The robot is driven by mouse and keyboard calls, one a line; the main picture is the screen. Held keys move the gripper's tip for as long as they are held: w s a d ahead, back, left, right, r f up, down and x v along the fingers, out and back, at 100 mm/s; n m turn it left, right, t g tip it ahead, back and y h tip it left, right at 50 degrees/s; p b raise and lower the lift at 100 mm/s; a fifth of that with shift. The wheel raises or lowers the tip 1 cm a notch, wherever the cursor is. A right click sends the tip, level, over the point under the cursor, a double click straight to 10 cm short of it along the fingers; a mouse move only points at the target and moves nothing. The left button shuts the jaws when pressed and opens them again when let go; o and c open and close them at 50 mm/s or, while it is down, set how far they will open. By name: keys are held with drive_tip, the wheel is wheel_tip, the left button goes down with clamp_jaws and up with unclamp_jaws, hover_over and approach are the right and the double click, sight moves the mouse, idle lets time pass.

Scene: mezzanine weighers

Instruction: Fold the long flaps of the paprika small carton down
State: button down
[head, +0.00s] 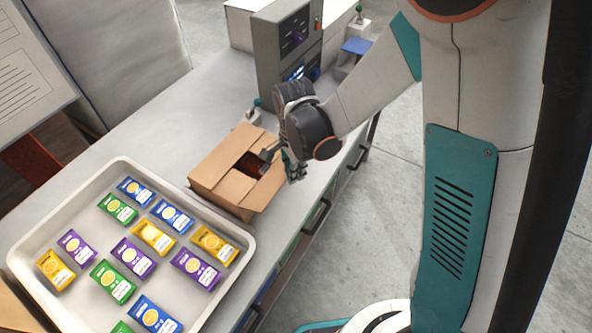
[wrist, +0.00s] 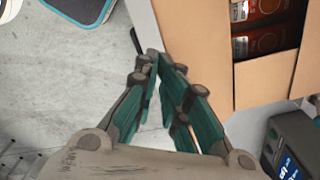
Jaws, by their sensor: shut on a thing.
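The small carton (head: 212,166) is brown cardboard and stands on the bench beside the tray. Its top is partly open, with a dark gap between the flaps. In the wrist view, the carton's flap (wrist: 205,55) and reddish packs (wrist: 264,42) inside it show at the upper right. My gripper (head: 291,172) is at the carton's right side, by the bench edge. In the wrist view my gripper (wrist: 158,62) has its fingertips together at the flap's outer edge, shut on it. The exact grip is partly hidden by the fingers.
A white tray (head: 248,240) with several coloured packets lies to the carton's left. A grey weigher unit (head: 268,62) with a display stands behind the carton. The bench's left back surface is clear.

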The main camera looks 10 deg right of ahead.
sight(284, 173)
drive_tip(key=shift+w+a, duration=0.1)
drive_tip(key=shift+a, duration=0.15)
drive_tip(key=shift+w+a+r, duration=0.3)
drive_tip(key=shift+w+a, duration=0.15)
drive_tip(key=shift+a, duration=0.15)
drive_tip(key=shift+w+a+r, duration=0.3)
drive_tip(key=shift+w+a, duration=0.15)
drive_tip(key=shift+a, duration=0.1)
drive_tip(key=shift+w+a+r, duration=0.2)
drive_tip(key=shift+w+a, duration=0.25)
drive_tip(key=shift+a, duration=0.15)
drive_tip(key=shift+w+a+r, duration=0.2)
drive_tip(key=shift+w+a, duration=0.2)
drive_tip(key=shift+a, duration=0.2)
drive_tip(key=w+a, duration=0.2)
drive_tip(key=a, duration=0.1)
drive_tip(key=shift+w+a+r, duration=0.15)
drive_tip(key=shift+w+a, duration=0.05)
drive_tip(key=shift+w, duration=0.15)
